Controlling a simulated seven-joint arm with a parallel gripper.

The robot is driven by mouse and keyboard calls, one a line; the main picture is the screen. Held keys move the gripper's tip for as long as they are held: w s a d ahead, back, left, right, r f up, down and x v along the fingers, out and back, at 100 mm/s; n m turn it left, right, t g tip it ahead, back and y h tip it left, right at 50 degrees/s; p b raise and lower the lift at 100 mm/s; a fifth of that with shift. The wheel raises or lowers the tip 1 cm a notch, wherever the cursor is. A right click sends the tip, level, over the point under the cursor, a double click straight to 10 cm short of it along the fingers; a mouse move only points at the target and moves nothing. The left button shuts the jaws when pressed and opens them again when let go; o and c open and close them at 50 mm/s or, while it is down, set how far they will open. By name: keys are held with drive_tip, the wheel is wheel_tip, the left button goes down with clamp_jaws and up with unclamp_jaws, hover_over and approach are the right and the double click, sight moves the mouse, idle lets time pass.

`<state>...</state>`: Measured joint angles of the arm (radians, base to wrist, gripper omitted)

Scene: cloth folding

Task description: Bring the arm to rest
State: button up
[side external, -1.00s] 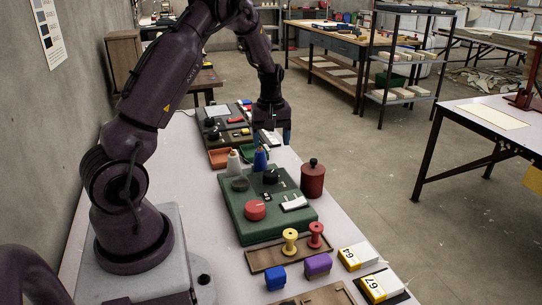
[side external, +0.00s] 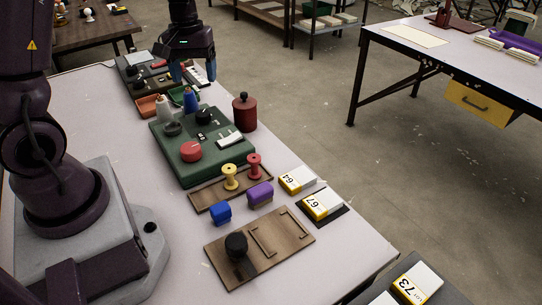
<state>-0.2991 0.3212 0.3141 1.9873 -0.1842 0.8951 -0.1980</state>
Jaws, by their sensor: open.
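My gripper (side external: 196,73) is near the top of the side external view, pointing down above the far end of the white table (side external: 85,120). Its two fingers are apart, and I see nothing held between them. It hangs over or just behind the dark panel (side external: 146,72) with small controls; the exact height is hard to tell. My arm comes in from the upper left, and its upper part is cut off by the frame edge.
A green control box (side external: 226,168) with a red knob stands mid-table, beside a dark red canister (side external: 244,112). Spools, blue and purple blocks, yellow-white boxes (side external: 297,180) and a wooden board (side external: 262,249) with a black knob lie nearer. The table's left strip is clear.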

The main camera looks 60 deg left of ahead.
drive_tip(key=s+d+r+m+t, duration=0.2)
drive_tip(key=s+d+r+m, duration=0.3)
drive_tip(key=d, duration=0.4)
drive_tip(key=s+d+r+m+t, duration=0.3)
drive_tip(key=s+d+r+m, duration=0.2)
drive_tip(key=d+r, duration=0.3)
drive_tip(key=shift+s+d+m+t+y, duration=0.3)
drive_tip(key=shift+d, duration=0.35)
